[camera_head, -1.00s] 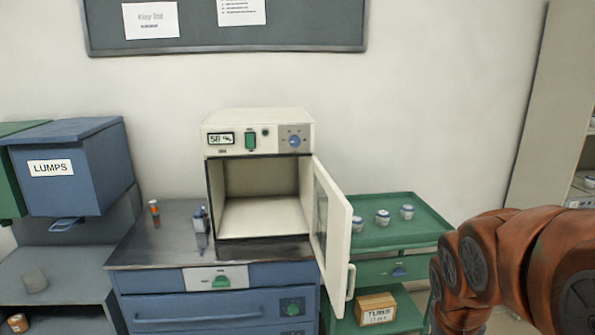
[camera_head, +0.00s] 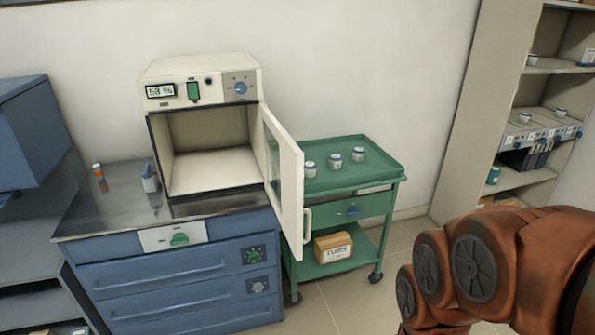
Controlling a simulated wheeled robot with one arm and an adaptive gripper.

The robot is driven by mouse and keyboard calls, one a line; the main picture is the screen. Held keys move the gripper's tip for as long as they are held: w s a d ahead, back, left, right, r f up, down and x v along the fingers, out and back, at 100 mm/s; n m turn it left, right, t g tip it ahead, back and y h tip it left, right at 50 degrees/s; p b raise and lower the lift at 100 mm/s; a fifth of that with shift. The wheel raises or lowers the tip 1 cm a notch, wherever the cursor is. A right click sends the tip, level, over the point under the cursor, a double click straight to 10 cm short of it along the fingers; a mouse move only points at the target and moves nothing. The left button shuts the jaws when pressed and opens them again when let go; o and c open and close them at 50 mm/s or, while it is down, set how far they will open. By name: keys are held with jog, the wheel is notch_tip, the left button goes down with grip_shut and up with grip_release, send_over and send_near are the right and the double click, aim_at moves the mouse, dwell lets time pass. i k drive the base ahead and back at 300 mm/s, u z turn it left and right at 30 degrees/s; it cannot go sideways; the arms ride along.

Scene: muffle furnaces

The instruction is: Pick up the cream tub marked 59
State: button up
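Three small pale tubs with blue-grey bands stand in a row on the top tray of a green trolley (camera_head: 375,172): a left tub (camera_head: 310,169), a middle tub (camera_head: 335,161) and a right tub (camera_head: 358,154). Similar small tubs stand on the shelves at the right, among them one tub (camera_head: 524,117) and another tub (camera_head: 561,112). Their markings are too small to read, so I cannot tell which is marked 59. My orange arm shows at the lower right, apart from the trolley. My gripper is out of view.
A cream cabinet (camera_head: 205,85) with its door (camera_head: 286,180) swung open stands on a blue drawer bench (camera_head: 180,275). The door reaches close to the trolley's left side. A cardboard box (camera_head: 332,247) sits on the trolley's lower shelf. The floor (camera_head: 345,300) before the trolley is clear.

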aim_at(336, 159)
jog(key=z, duration=1.25)
jog(key=i, duration=1.45)
jog(key=u, duration=1.45)
jog(key=k, duration=0.35)
jog(key=u, duration=0.5)
